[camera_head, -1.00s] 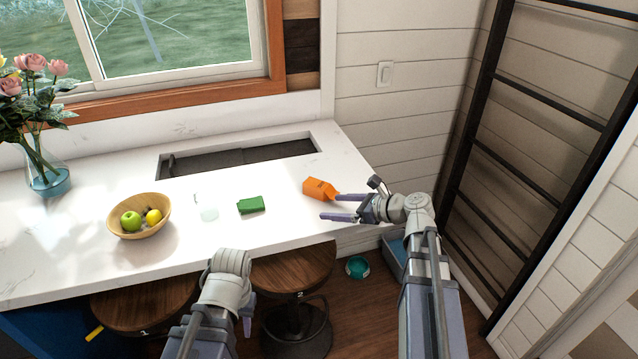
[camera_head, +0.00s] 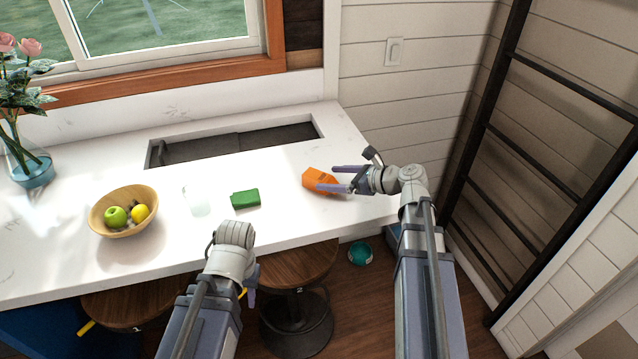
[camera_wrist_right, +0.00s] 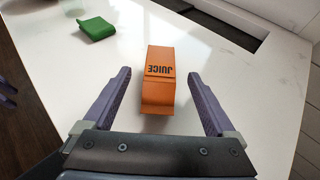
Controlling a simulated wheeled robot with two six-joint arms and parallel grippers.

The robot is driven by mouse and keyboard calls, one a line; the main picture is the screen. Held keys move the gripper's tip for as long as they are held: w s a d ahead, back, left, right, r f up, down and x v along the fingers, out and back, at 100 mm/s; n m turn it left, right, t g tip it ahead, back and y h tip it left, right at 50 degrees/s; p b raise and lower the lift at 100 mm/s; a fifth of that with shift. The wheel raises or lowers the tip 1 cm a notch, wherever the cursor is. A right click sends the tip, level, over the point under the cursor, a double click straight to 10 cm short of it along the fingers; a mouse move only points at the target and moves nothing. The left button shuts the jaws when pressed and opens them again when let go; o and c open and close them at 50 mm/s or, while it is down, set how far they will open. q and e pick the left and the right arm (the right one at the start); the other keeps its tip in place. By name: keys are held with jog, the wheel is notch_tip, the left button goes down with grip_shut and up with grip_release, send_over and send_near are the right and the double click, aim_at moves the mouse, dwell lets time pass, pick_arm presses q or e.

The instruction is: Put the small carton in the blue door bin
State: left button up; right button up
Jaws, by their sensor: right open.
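An orange carton (camera_head: 318,180) lies on the white counter at its right end. In the right wrist view the carton (camera_wrist_right: 158,78) carries the word JUICE and lies between the two fingers. My right gripper (camera_head: 334,178) is open, with one finger on each side of the carton and a gap to each. My left gripper (camera_head: 250,286) is low in front of the counter, near the stools; its fingers are mostly hidden behind my arm.
A green box (camera_head: 245,199), a clear glass (camera_head: 198,202) and a wooden fruit bowl (camera_head: 124,212) stand on the counter. A sink (camera_head: 235,143) is behind them. Stools (camera_head: 290,268) stand below the front edge. A dark ladder frame (camera_head: 490,130) is at right.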

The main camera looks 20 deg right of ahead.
aim_at(327, 179)
jog(key=shift+f+b+x, duration=0.1)
jog(key=shift+b+x, duration=0.5)
jog(key=shift+x, duration=0.7)
jog(key=shift+f+b+x, duration=0.15)
jog(key=shift+b+x, duration=0.45)
jog(key=shift+x, duration=0.75)
jog(key=shift+s+d+r, duration=0.1)
jog(key=shift+r, duration=0.05)
jog(key=shift+c, duration=0.5)
grip_shut()
